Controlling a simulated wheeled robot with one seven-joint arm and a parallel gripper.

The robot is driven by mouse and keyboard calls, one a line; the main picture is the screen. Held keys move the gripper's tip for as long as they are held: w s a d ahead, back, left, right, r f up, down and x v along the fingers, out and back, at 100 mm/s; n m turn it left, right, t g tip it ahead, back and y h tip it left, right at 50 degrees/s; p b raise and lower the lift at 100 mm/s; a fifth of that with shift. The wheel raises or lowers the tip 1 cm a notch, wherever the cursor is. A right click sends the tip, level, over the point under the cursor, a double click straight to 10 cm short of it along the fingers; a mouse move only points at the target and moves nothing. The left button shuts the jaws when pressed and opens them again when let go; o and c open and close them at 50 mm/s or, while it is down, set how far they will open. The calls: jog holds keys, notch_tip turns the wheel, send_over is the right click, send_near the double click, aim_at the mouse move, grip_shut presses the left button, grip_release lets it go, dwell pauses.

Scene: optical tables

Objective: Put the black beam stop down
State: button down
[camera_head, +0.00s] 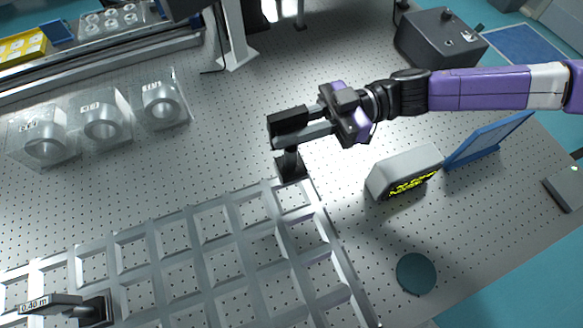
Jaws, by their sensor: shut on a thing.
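The black beam stop (291,168) is upright in the head view, just left of the picture's middle. A dark block and a short post show above its square base. My gripper (289,136) comes in from the right and is shut on the upper part of the beam stop, which the fingers partly hide. The base shows at the far right corner of the grey grid rack (318,213), over or beside its edge. I cannot tell whether the base touches the table or hangs a little above it.
A grey box with a yellow display (405,172) and a blue panel (487,139) stand right of the gripper. A dark round disc (416,273) lies in front. Clear boxed mounts (103,122) stand at left. A labelled holder (92,308) is in the rack. Perforated table (235,120) is bare behind the rack.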

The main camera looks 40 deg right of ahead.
notch_tip(320, 180, down, 14)
jog(key=shift+f, duration=0.15)
dwell(0.4)
jog(key=c, duration=1.3)
grip_release()
jog(key=shift+d+f, duration=0.1)
jog(key=b+v, duration=0.2)
jog(key=v, duration=0.5)
jog(key=shift+d, duration=0.2)
